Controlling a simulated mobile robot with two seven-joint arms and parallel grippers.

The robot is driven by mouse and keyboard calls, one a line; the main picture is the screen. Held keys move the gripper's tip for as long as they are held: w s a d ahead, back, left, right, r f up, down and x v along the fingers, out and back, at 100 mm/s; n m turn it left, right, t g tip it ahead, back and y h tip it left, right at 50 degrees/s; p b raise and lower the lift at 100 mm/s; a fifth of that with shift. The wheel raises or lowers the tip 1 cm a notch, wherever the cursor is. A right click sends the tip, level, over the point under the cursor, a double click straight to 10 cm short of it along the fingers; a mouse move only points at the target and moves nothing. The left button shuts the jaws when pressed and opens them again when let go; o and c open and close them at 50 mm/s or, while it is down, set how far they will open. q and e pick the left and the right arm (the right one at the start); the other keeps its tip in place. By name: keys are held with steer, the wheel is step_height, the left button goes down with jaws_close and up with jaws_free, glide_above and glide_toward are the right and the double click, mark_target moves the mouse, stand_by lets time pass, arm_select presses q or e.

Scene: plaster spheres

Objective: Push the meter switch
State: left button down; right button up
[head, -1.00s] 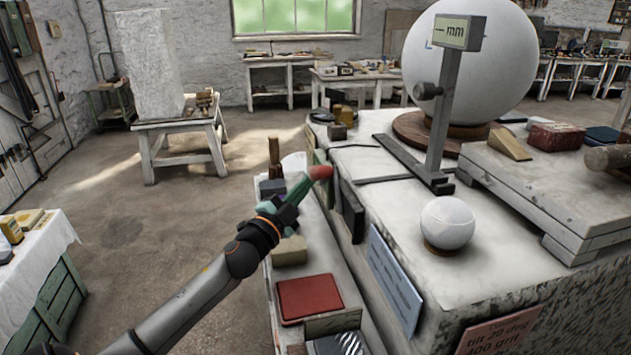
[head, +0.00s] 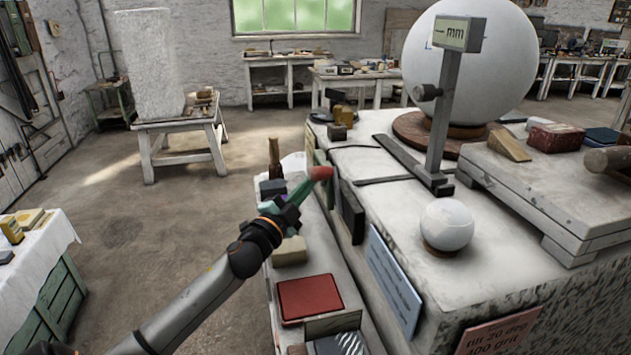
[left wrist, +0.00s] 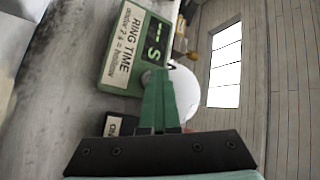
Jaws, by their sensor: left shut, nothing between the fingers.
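The meter is a green box (left wrist: 133,48) with a lit display and a "RING TIME" label, in the left wrist view. A small grey round part (left wrist: 149,77) sits at its lower end, close to my fingertips. In the head view only a green edge (head: 310,148) shows by the bench's side. My left gripper (head: 318,175) is shut and empty, its green fingers (left wrist: 160,100) pointing towards the meter's lower end. A red tip shows at the finger ends in the head view. I cannot tell whether they touch anything. My right gripper is not in view.
A small white sphere (head: 447,224) and a large one (head: 470,62) stand on the bench beside the mm gauge (head: 459,33). A dark box (head: 351,211) hangs on the bench side. A red pad (head: 309,297) lies on the lower shelf. Open floor lies left.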

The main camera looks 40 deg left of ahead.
arm_select(q)
steer(key=shift+s, duration=0.15)
steer(key=s+a, duration=0.3)
steer(key=s, duration=0.1)
steer(key=shift+s+a+p, duration=0.35)
steer(key=shift+a, duration=0.05)
steer(key=shift+f, duration=0.1)
